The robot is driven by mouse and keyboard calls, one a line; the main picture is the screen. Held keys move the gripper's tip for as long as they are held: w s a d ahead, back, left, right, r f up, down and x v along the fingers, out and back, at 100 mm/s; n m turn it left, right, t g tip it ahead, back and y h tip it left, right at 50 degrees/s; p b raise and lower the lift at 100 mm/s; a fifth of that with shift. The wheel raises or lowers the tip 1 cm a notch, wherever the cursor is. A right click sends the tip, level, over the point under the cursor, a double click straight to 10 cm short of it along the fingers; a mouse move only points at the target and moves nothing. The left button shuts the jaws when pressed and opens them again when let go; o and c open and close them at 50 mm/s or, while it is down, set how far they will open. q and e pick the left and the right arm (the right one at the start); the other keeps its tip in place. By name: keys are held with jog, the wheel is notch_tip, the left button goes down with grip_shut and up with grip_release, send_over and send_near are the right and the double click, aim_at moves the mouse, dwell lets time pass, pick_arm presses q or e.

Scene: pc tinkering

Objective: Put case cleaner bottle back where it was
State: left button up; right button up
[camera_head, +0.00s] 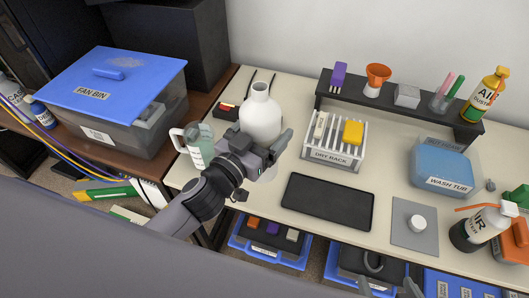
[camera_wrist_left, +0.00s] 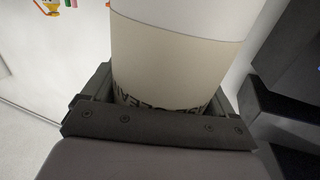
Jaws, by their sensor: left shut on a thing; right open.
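The case cleaner bottle (camera_head: 261,112) is large and white with a narrow neck. It stands about upright over the back left of the table, left of the dry rack (camera_head: 338,160). My left gripper (camera_head: 268,152) is shut around its lower body. In the left wrist view the white bottle (camera_wrist_left: 180,55) fills the space between the fingers, and its dark lettering is partly hidden by the gripper (camera_wrist_left: 155,120). I cannot tell whether its base touches the table. My right gripper (camera_head: 388,286) is open at the bottom edge, partly out of view.
The fan bin (camera_head: 115,105) is farther left. A dark mat (camera_head: 328,201), wash tub (camera_head: 440,170) and spray bottle (camera_head: 478,228) occupy the table. A dark shelf (camera_head: 420,112) stands behind. Blue bins (camera_head: 266,250) sit below.

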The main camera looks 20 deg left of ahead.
pick_arm(q)
jog(key=shift+f+b, duration=1.15)
jog(key=shift+f, duration=2.2)
jog(key=shift+f, duration=0.15)
jog(key=o, duration=1.1)
jog(key=shift+c, duration=0.2)
